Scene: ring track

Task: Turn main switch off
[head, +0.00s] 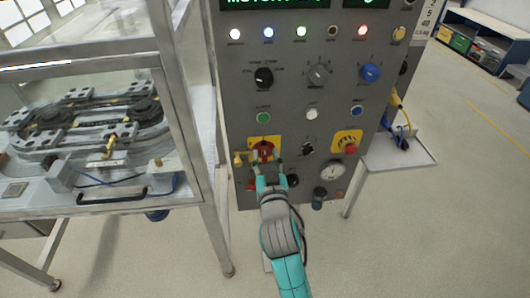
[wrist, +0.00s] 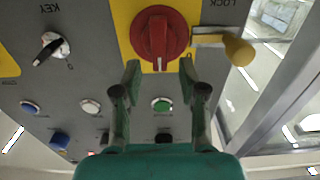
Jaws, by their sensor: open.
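The main switch is a red rotary knob (head: 263,151) on a yellow plate at the lower left of the grey control panel (head: 290,100). In the wrist view the red knob (wrist: 160,36) sits just beyond the fingertips, on its yellow plate (wrist: 123,22). My gripper (head: 268,164) is in front of the knob, and it also shows in the wrist view (wrist: 159,72). Its two fingers are apart with nothing between them. The fingertips appear close to the knob's edge; I cannot tell whether they touch it. A yellow padlock-like tag (wrist: 238,50) hangs beside the plate.
A red emergency button (head: 350,149) on yellow and a gauge (head: 332,170) are right of the knob. Green (head: 264,118), white and blue buttons sit above. A framed enclosure with a ring track (head: 100,120) stands at left. A small shelf (head: 400,155) juts out at right.

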